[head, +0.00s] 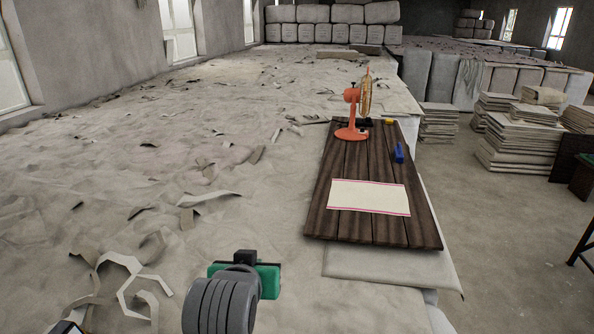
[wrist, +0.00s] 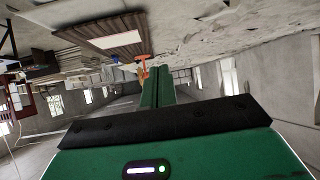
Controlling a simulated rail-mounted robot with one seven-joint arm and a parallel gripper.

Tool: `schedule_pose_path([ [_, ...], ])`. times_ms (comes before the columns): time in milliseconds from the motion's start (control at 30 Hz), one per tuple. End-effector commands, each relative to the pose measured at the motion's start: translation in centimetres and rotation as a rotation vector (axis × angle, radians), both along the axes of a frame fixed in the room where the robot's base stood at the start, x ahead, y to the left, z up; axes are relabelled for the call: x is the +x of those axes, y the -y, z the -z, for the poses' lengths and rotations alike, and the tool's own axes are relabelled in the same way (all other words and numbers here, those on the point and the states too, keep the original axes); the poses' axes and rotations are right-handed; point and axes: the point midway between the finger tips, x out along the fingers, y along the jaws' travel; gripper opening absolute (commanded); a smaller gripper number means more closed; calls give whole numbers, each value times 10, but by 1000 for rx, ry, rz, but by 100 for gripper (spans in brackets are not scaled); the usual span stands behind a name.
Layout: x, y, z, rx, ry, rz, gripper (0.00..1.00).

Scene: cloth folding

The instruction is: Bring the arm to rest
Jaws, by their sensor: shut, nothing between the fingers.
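My gripper (head: 245,268), green and black, is at the bottom of the head view, left of the wooden board and well apart from it. In the wrist view its green fingers (wrist: 160,85) are together with nothing between them. A white cloth (head: 368,197) with red edge stripes lies flat on the near part of the dark wooden board (head: 375,231). In the wrist view the picture is turned over, and the cloth (wrist: 115,40) shows on the board at the upper left, away from my fingers.
An orange fan (head: 351,132) stands on the far end of the board. A blue item (head: 399,153) and a small yellow item (head: 389,121) lie near its right edge. Paper-like scraps (head: 135,275) litter the pale sheeted surface. Stacked slabs (head: 515,140) stand on the floor at right.

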Motion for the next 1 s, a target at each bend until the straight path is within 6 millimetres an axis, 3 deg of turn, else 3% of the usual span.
schedule_pose_path([
  [33,-7,26,-37,1,127,27,0],
  [100,-26,54,-92,4,319,47,0],
  [200,-72,81,-165,6,586,53,0],
  [300,-129,93,-225,7,823,36,0],
  [433,-195,96,-273,14,1038,4,0],
  [500,-219,95,-286,18,1106,-10,0],
  [600,-236,94,-295,21,1156,-21,0],
  [767,-239,94,-293,22,1165,-22,0],
  [867,-238,94,-275,19,1164,-22,0],
  [1000,-238,95,-222,12,1163,-19,0],
])
